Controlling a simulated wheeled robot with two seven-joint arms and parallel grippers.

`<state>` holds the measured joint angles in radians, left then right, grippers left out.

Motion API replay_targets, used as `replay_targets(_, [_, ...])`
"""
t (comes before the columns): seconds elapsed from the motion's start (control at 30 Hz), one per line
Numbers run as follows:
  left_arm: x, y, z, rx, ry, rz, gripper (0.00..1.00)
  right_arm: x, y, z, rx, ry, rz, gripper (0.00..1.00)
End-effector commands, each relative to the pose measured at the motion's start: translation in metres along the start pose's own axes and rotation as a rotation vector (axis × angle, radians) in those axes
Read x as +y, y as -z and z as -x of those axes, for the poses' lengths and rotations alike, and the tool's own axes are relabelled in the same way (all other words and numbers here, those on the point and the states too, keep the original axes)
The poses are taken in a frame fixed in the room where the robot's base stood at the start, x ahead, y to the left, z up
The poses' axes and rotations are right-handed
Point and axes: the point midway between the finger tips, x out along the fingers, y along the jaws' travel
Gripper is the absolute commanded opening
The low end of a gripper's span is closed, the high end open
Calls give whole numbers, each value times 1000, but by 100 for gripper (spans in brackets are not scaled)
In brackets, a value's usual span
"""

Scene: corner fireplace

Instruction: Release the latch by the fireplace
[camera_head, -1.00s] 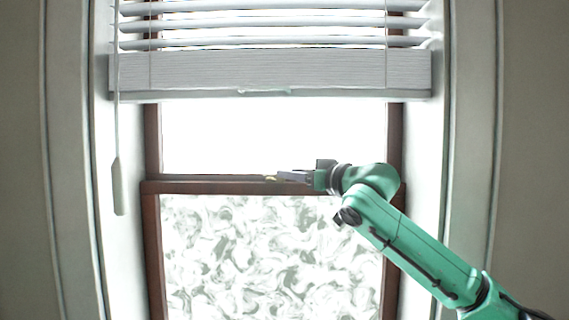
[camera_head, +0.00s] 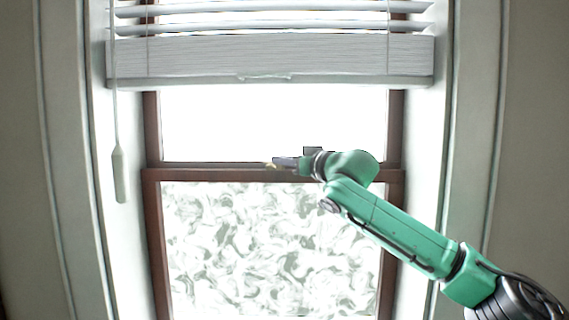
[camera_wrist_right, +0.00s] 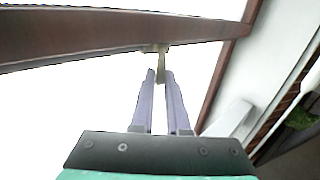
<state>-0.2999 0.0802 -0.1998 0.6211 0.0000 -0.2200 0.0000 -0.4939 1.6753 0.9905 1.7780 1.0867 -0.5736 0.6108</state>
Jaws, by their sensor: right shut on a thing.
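The latch (camera_head: 271,166) is a small brass-coloured piece on the window's dark wooden middle rail (camera_head: 215,175). In the right wrist view the latch (camera_wrist_right: 161,62) stands out from the rail (camera_wrist_right: 100,35), with its lever between my fingertips. My right gripper (camera_head: 280,163) reaches in from the right at rail height. It also shows in the right wrist view (camera_wrist_right: 160,78), its two grey fingers closed on the latch lever, though a gap shows between them lower down. The fingers hide part of the latch in the head view. My left gripper is not in view.
A white blind (camera_head: 270,62) hangs across the upper window. Its cord with a white tassel (camera_head: 121,175) hangs at the left. The lower pane (camera_head: 265,250) has a swirled pattern. White window frames stand close on both sides. The space before the lower pane's left part is clear.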

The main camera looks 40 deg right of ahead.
Motion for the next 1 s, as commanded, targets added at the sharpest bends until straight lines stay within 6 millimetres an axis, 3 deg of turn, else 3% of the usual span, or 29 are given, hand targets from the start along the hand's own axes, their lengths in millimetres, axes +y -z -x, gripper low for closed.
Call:
replay_targets(0.3, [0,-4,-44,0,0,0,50,-12,-5,0,7,-168,7,0])
replay_targets(0.5, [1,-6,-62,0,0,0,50,-22,-2,-3,7,-333,10,0])
replay_targets(1.0, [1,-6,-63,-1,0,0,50,-38,2,-14,4,-664,2,0])
